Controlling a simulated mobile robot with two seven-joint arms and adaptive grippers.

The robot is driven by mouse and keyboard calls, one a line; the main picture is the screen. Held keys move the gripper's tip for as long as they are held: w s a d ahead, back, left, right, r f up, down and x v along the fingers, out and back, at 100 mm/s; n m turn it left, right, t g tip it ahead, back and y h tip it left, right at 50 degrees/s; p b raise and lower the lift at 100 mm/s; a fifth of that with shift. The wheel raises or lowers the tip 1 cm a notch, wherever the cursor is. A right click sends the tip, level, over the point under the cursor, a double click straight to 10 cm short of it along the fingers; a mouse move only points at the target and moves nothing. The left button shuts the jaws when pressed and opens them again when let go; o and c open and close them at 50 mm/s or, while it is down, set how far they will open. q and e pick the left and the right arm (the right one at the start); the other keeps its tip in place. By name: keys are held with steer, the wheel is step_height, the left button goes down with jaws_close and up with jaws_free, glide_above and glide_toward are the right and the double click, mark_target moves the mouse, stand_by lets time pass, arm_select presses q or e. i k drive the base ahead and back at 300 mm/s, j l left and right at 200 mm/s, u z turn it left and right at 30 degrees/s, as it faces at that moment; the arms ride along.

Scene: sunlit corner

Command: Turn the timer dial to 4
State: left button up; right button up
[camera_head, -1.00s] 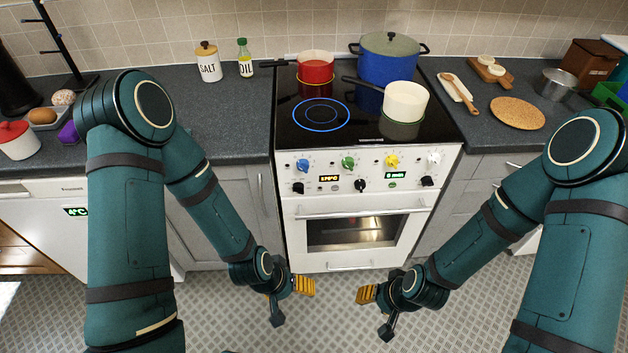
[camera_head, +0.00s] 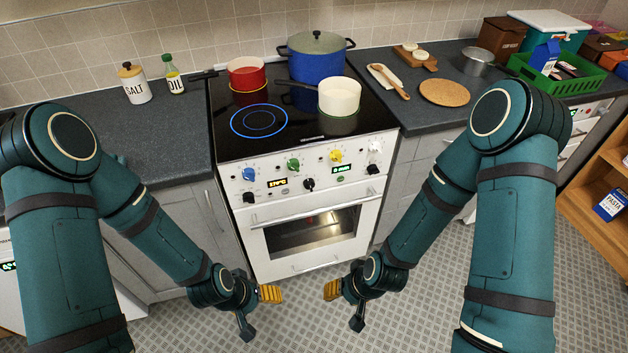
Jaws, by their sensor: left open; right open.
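A white stove (camera_head: 293,263) stands in the middle, its control panel facing me. An orange-lit display (camera_head: 278,182) reads about 170°C, and a green-lit display (camera_head: 341,168) appears to read 0 min. Below the coloured knobs are a left black knob (camera_head: 249,197), a middle black knob (camera_head: 309,184) and a right black knob (camera_head: 373,169). I cannot tell for certain which is the timer dial; the markings are too small to read. My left gripper (camera_head: 259,311) and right gripper (camera_head: 344,307) are open and empty, low in front of the oven, apart from all knobs.
The hob holds a red pot (camera_head: 246,76), a blue pot (camera_head: 317,66) and a cream saucepan (camera_head: 339,98); a blue ring (camera_head: 259,121) glows on it. The oven handle (camera_head: 312,217) sticks out below the panel. A wooden shelf (camera_head: 597,200) stands at right. The floor between is clear.

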mark_target(372, 170)
steer(key=l+z, duration=0.65)
steer(key=z, duration=0.2)
steer(key=i+l+z, duration=0.1)
steer(key=l+z, duration=0.3)
steer(key=j, duration=0.1)
